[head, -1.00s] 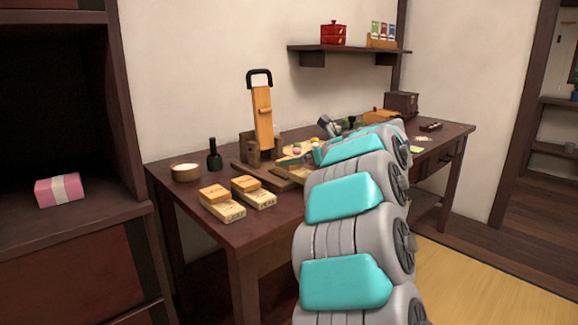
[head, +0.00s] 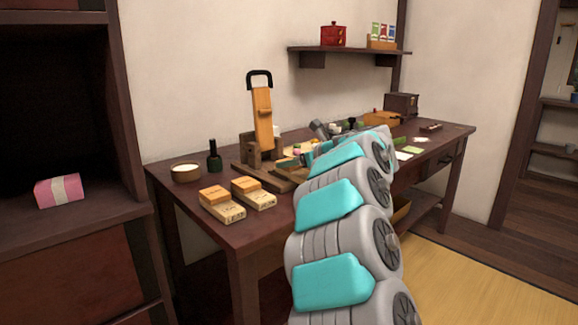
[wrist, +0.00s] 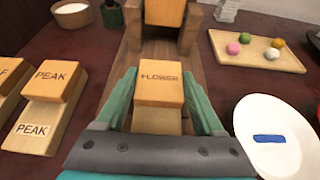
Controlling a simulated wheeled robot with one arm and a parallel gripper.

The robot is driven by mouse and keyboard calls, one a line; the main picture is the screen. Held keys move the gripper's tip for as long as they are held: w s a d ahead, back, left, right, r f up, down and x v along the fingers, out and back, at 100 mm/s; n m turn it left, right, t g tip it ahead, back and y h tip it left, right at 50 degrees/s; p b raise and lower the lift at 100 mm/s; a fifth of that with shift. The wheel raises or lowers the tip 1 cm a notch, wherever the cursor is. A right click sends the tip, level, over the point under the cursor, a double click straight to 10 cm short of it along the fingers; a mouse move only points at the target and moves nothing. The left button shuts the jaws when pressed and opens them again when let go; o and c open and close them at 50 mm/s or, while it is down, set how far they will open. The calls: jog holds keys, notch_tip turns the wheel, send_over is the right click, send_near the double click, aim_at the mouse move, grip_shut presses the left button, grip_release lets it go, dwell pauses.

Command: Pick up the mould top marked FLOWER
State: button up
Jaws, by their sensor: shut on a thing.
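The orange wooden mould top marked FLOWER (wrist: 160,89) is between the two teal fingers of my gripper (wrist: 160,80) in the wrist view. My gripper is shut on it. A paler wooden block (wrist: 157,121) shows just below the top in that view; I cannot tell whether the two touch.
Two other moulds with tops, LEAF (head: 222,202) and PEAK (head: 254,192), stand at the table's front left. The press (head: 263,120) with its tall lever rises behind my gripper.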

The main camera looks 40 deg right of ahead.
jog(key=c, duration=0.5)
jog(key=shift+c, duration=0.2)
jog(key=shift+r, duration=0.1)
